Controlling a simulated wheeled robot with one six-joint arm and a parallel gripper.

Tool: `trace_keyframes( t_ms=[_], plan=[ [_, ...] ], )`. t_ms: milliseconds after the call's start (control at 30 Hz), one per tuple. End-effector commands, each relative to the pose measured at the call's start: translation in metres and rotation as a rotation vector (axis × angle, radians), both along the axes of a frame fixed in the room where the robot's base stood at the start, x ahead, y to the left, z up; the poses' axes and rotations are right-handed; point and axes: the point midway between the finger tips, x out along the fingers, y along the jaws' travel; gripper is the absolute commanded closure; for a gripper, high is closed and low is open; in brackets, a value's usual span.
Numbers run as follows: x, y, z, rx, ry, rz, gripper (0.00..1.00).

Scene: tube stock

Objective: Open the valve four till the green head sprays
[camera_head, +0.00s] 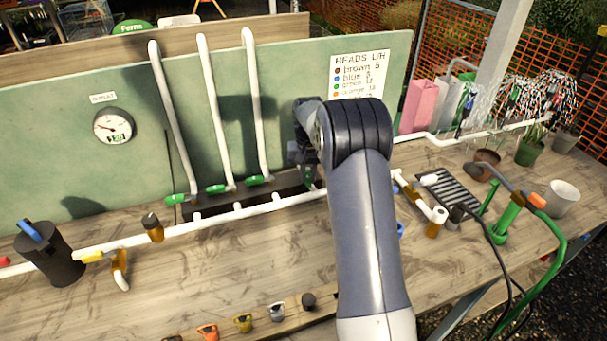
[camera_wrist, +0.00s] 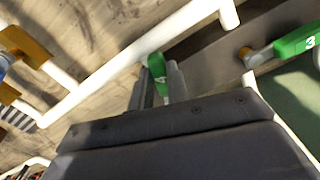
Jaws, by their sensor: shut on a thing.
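The green handle of valve four (camera_wrist: 159,66), marked 4, sits between the two fingers of my gripper (camera_wrist: 158,84) in the wrist view. The fingers are shut on it. In the head view my gripper (camera_head: 308,168) is at the fourth position along the white pipe, and my arm hides most of that valve. A green handle marked 3 (camera_wrist: 297,42) is to the right in the wrist view. White streaks like spray show around the small heads at the right end (camera_head: 522,92); I cannot tell which head is green.
Three more green valve handles (camera_head: 216,188) lie left of my gripper, with upright white pipes (camera_head: 216,115) behind. A gauge (camera_head: 113,126) and a heads list (camera_head: 359,75) are on the green board (camera_head: 60,150). The front tabletop holds several small fittings.

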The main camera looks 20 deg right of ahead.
Motion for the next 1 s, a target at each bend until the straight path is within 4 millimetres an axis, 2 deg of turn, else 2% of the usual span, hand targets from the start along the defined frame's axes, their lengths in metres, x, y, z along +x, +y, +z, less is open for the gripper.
trace_keyframes(
  t_ms=[400,1000],
  plan=[
    [-0.001,-0.012,0.001,0.000,-0.002,0.227,1.00],
    [-0.001,-0.014,0.001,-0.001,-0.003,0.272,1.00]
  ],
)
